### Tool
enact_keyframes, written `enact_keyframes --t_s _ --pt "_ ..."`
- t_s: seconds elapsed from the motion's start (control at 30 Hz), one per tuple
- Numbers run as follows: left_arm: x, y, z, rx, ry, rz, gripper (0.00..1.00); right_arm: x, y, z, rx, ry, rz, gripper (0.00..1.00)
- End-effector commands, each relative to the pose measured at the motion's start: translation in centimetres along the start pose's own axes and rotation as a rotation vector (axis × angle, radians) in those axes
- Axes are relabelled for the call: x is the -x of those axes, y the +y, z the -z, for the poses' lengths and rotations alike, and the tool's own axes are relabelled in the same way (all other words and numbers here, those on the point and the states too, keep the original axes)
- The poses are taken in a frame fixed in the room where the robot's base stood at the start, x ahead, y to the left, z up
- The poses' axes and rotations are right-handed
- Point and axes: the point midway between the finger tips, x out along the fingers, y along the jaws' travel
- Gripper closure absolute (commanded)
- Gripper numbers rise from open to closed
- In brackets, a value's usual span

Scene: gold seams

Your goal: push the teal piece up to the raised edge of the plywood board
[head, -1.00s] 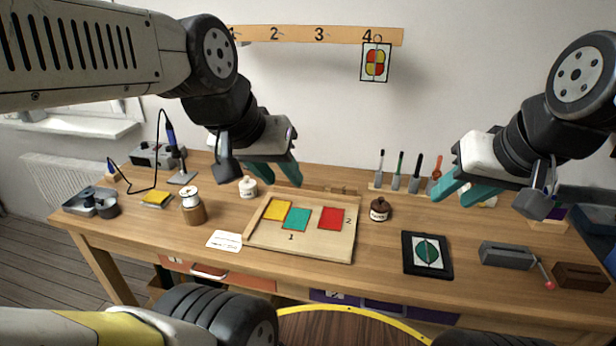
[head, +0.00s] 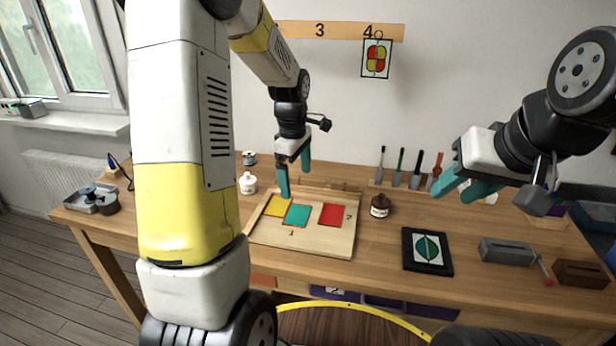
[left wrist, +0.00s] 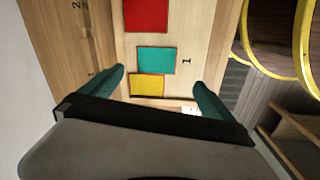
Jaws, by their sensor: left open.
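The teal piece (head: 296,215) lies flat on the plywood board (head: 300,243), between the yellow piece (head: 279,207) and the red piece (head: 331,215). It also shows in the left wrist view (left wrist: 157,61), close beside the yellow piece (left wrist: 148,85); I cannot tell if they touch. The board's raised edge (head: 256,220) runs along its left side. My left gripper (head: 295,182) is open and empty, pointing down above the back left of the board. In the left wrist view its fingers (left wrist: 159,79) stand apart, with the pieces between them in the picture. My right gripper (head: 452,197) hangs open, empty, right of the board.
A brown jar (head: 380,206) stands just right of the board, and a white jar (head: 248,183) left of it. A black-framed leaf picture (head: 428,251) lies further right. Upright tools stand in a rack (head: 400,186) at the back. My left arm hides the table's left part.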

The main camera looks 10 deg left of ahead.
Motion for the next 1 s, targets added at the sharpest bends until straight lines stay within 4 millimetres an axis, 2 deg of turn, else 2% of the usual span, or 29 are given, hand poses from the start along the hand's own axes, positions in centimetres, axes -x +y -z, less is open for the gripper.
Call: enact_keyframes --t_s 0.03,0.1,0.2,0.67,0.77,1.0 --pt "-1.7 0.6 0.2 0.055 0.001 0.026 0.0 0.0 0.0 0.0 0.0 0.0 0.0 0.64" --pt "-3.2 1.1 0.5 0.12 0.005 0.048 0.0 0.0 0.0 0.0 0.0 0.0 0.0 0.64" --pt "-4.4 1.4 0.7 0.175 0.011 0.064 0.0 0.0 0.0 0.0 0.0 0.0 0.0 0.64" --pt "-5.2 1.5 0.8 0.196 0.012 0.071 0.0 0.0 0.0 0.0 0.0 0.0 0.0 0.64" --pt "-6.1 1.4 0.8 0.196 0.012 0.073 0.0 0.0 0.0 0.0 0.0 0.0 0.0 0.64" --pt "-9.8 1.1 0.8 0.195 0.012 0.073 0.0 0.0 0.0 0.0 0.0 0.0 0.0 0.64"
